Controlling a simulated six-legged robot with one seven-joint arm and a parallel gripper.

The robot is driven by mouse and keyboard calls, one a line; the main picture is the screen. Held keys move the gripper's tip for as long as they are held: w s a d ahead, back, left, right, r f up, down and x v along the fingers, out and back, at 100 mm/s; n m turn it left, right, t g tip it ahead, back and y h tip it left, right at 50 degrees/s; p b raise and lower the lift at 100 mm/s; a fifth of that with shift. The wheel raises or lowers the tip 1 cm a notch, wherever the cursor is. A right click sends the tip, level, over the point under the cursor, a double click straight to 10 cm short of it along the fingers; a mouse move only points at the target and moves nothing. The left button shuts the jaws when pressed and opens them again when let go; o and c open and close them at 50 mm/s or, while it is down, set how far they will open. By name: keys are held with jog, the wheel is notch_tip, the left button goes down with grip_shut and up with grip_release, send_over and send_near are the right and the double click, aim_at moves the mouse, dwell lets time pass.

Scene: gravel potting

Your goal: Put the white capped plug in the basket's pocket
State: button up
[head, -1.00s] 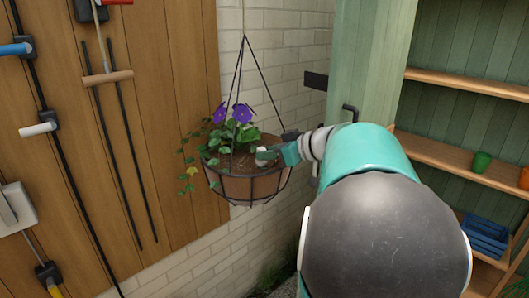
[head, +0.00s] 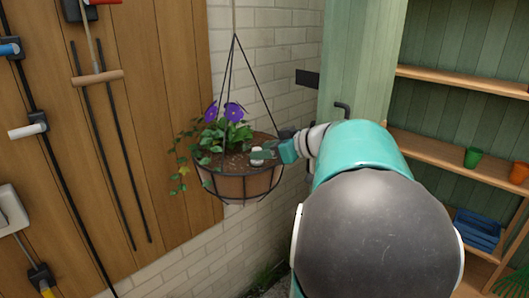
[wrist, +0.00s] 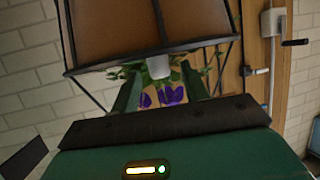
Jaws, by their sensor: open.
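The hanging basket (head: 238,187) is a brown bowl in a dark wire frame, with soil, purple flowers and trailing leaves. The white capped plug (head: 257,153) sits upright at the soil surface, right of the flowers. My gripper (head: 271,154) reaches in over the basket's right rim beside it. In the wrist view, which looks upside down, the plug (wrist: 158,67) shows at the basket rim (wrist: 155,53), between and beyond the fingers of my open gripper (wrist: 160,88). The fingers look apart from it. The plug's lower part and the pocket are hidden.
Hanging cords rise above the basket. A wooden tool wall (head: 130,120) stands to the left and a white brick wall (head: 270,60) behind. Wooden shelves (head: 440,157) with a green pot (head: 473,157) and a blue crate (head: 478,230) are at right.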

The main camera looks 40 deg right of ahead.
jog(key=v, duration=1.1)
jog(key=w+a+r+m+t+h, duration=0.4)
jog(key=w+a+r+h, duration=0.4)
jog(key=w+h, duration=0.15)
jog(key=s+a+f+g+y, duration=0.2)
jog(key=s+a+f+g, duration=0.2)
jog(key=a+f, duration=0.3)
jog(key=s+a+f+g+y, duration=0.2)
jog(key=s+a+f, duration=0.3)
jog(key=a+f, duration=0.3)
jog(key=s+a+f+n+g+y, duration=0.1)
jog(key=s+a+f+g+y, duration=0.1)
jog(key=s+a+f+g, duration=0.3)
jog(key=a+f, duration=0.3)
jog(key=a, duration=0.3)
jog(key=shift+s+a+f+g, duration=0.15)
jog(key=shift+s+a+g, duration=0.15)
jog(key=shift+a, duration=0.1)
